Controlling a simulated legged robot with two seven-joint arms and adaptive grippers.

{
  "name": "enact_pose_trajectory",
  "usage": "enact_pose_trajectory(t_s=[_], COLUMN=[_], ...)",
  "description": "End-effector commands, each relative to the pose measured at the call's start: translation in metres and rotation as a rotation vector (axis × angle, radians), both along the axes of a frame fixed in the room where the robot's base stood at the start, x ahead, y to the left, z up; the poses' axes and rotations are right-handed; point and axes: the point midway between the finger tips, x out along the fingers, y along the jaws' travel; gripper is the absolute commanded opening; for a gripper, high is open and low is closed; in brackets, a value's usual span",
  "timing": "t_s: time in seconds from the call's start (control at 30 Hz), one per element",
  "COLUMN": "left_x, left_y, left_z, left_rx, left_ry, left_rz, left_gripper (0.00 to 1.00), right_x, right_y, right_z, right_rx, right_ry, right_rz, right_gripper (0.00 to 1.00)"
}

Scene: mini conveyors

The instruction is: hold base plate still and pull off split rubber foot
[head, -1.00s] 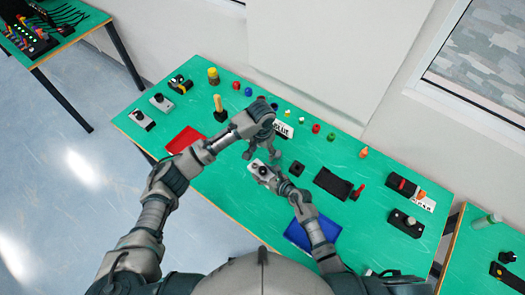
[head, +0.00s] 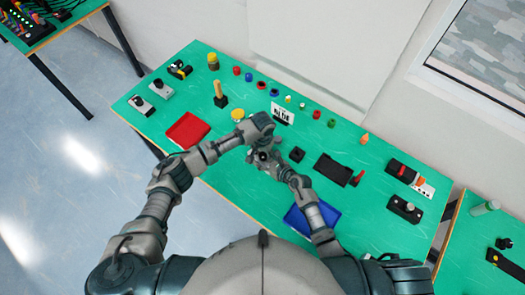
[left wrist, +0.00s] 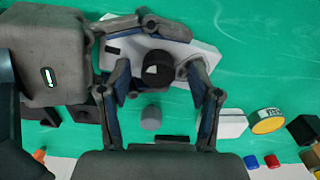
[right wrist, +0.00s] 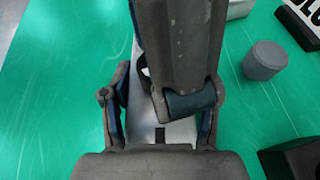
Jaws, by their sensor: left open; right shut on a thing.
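The pale grey base plate (left wrist: 190,50) shows in the left wrist view, held at its left by my right gripper, and in the right wrist view (right wrist: 178,132). A round black foot with a pale wedge-shaped patch (left wrist: 158,70) sits on it; I cannot make out the split. My left gripper (left wrist: 160,82) is open, its fingers on either side of the foot, with no clear contact. My right gripper (right wrist: 160,115) is shut on the plate, partly covered by my left gripper. In the head view both grippers meet near the table's middle and mostly hide the plate.
A grey cylinder (right wrist: 265,60) stands close to the grippers. A black block (head: 297,154) and a black tray (head: 332,169) lie to the right. A red tray (head: 187,131) is at left, a blue tray (head: 316,220) at front. Several small coloured parts line the back.

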Motion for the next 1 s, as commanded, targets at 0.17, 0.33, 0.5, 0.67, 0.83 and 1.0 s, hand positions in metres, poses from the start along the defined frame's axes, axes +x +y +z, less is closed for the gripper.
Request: enact_pose_trajectory(t_s=[0.17, 0.33, 0.5, 0.67, 0.83, 1.0], left_x=[0.0, 0.0, 0.0, 0.0, 0.001, 0.0], left_y=[0.0, 0.0, 0.0, 0.0, 0.001, 0.0], left_z=[0.0, 0.0, 0.0, 0.006, 0.015, 0.025], left_rx=[0.0, 0.0, 0.001, 0.001, -0.001, 0.0], left_ry=[0.0, 0.0, -0.001, -0.001, -0.001, -0.001], left_rz=[0.0, 0.0, 0.001, 0.001, 0.002, 0.001], left_gripper=[0.56, 0.13, 0.0, 0.0, 0.0, 0.0], right_x=[0.001, 0.001, 0.001, 0.001, 0.001, 0.0], right_y=[-0.002, -0.002, -0.002, -0.002, -0.002, -0.002], right_z=[-0.002, -0.001, -0.001, -0.001, -0.001, -0.001], right_rx=[-0.005, -0.005, -0.005, -0.004, -0.004, -0.004], right_ry=[0.001, 0.0, 0.0, -0.001, -0.001, -0.001], right_rz=[-0.003, -0.003, -0.003, -0.003, -0.003, -0.003], right_gripper=[0.12, 0.12, 0.12, 0.12, 0.12, 0.12])
